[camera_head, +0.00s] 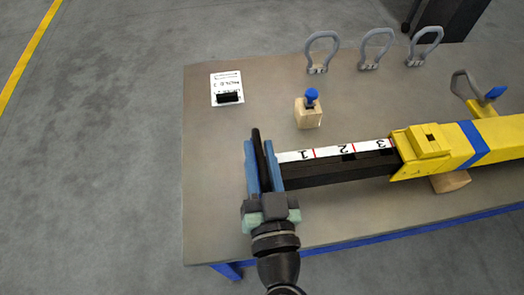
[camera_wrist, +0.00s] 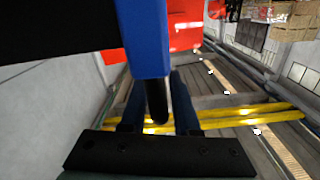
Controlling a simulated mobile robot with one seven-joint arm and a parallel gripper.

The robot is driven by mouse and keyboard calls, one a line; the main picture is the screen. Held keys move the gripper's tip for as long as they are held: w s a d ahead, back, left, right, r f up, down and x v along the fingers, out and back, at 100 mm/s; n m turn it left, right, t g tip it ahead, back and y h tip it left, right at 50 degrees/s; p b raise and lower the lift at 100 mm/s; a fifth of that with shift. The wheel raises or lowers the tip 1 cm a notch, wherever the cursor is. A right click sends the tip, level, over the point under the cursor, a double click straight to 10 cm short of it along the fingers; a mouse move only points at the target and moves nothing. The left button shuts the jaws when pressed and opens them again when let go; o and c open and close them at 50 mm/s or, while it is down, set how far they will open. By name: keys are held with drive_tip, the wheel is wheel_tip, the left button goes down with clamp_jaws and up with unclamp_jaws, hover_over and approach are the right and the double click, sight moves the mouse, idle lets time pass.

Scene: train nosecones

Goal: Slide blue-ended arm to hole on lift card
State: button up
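The black arm (camera_head: 335,172) sticks out to the left from the yellow housing (camera_head: 500,135) and carries a white strip (camera_head: 328,153) marked 1, 2 and 3. Its blue end (camera_wrist: 142,40) shows in the wrist view, with a black rod (camera_wrist: 155,100) projecting from it. My gripper (camera_head: 262,160) is at the arm's left end, its two blue fingers on either side of the black rod. Whether they press on the rod is unclear. The white lift card (camera_head: 226,80) lies at the table's back left; its print is too small to read.
A wooden block (camera_head: 308,117) with a blue-topped pin (camera_head: 311,97) stands behind the black arm. Several grey shackles (camera_head: 321,50) stand along the back edge. Another blue-topped pin (camera_head: 494,93) is at the right. The table (camera_head: 215,200) is clear left of my gripper.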

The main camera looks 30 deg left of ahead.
drive_tip(key=shift+o, duration=0.9)
drive_tip(key=b+v, duration=0.4)
drive_tip(key=v, duration=0.9)
drive_tip(key=shift+w, duration=0.15)
